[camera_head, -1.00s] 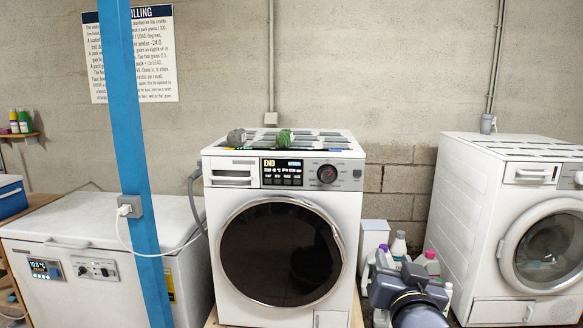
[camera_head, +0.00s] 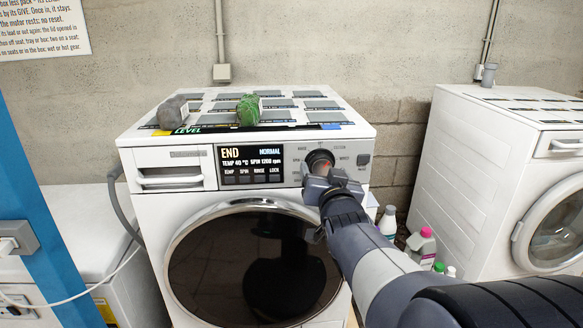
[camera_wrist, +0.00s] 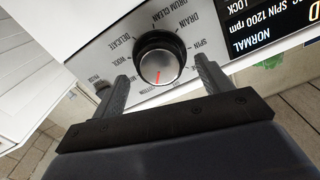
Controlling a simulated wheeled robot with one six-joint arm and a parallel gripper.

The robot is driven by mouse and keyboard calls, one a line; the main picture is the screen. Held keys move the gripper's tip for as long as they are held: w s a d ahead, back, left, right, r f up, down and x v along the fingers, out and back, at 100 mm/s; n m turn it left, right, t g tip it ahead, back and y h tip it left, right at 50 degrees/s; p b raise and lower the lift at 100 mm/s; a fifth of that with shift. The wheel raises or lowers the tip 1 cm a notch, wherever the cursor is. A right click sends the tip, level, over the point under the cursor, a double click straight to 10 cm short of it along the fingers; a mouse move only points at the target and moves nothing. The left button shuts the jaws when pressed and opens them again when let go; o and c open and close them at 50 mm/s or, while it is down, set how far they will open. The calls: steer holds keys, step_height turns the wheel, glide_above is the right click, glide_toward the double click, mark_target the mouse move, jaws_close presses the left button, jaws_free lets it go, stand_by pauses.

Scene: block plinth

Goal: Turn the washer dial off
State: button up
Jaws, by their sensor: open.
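The washer (camera_head: 165,158) stands in the middle of the head view, its door shut. Its display (camera_head: 249,165) reads END, NORMAL, TEMP 40, SPIN 1200 rpm. The dial (camera_head: 319,161), black with a dark knurled rim, is on the front panel right of the display, partly hidden by my arm. In the wrist view the dial (camera_wrist: 159,59) shows its face, with a red pointer mark toward the picture's bottom. Printed labels such as DRAIN, SPIN, WOOL and DELICATE ring it. My gripper (camera_wrist: 159,75) is open, one finger on each side of the dial; I cannot tell whether they touch it.
A grey lump (camera_head: 173,113) and a green bundle (camera_head: 248,110) lie on the washer's gridded top. Bottles (camera_head: 421,245) stand between it and a second white machine (camera_head: 470,165) at right. A blue post (camera_head: 40,225) and white chest (camera_head: 75,215) are at left.

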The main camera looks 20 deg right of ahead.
steer(key=shift+x, duration=0.8)
steer(key=shift+c, duration=0.4)
steer(key=c, duration=0.9)
